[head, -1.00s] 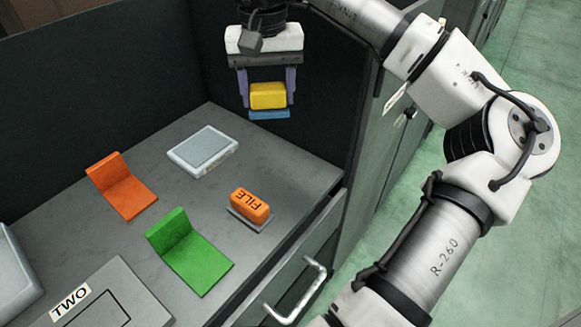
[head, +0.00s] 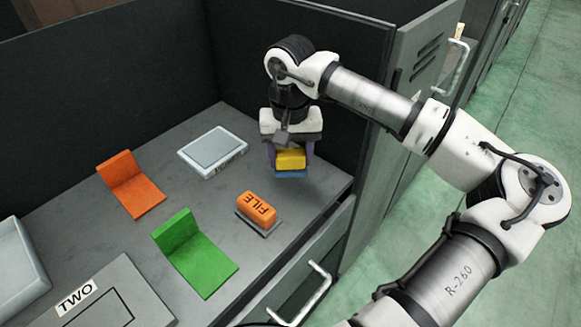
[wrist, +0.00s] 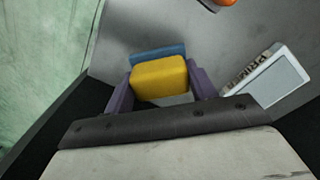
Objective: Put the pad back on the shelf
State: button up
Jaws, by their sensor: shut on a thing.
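My gripper (head: 290,158) is shut on a yellow block with a blue plate (head: 291,163) on its underside, which I take to be the pad. It hangs upright over the back right part of the grey shelf (head: 130,235). In the wrist view the purple fingers press on both sides of the yellow block (wrist: 160,77), and the blue plate shows past its far edge. I cannot tell whether the plate touches the shelf.
A white flat case (head: 212,152) lies to the left. An orange FILE block (head: 257,209) sits on a grey plate nearer the front. Orange (head: 130,185) and green (head: 194,252) L-shaped stands are further left. A dark wall and grey side panel rise behind and to the right.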

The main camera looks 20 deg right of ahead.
aim_at(290, 168)
jog(key=shift+f, duration=2.25)
jog(key=shift+f, duration=0.2)
jog(key=o, duration=1)
jog(key=shift+c, duration=0.2)
jog(key=shift+r, duration=0.15)
jog(key=shift+r+p, duration=0.2)
jog(key=shift+p, duration=0.1)
notch_tip(290, 168, up, 12)
jog(key=shift+f+b, duration=0.1)
jog(key=shift+b, duration=0.7)
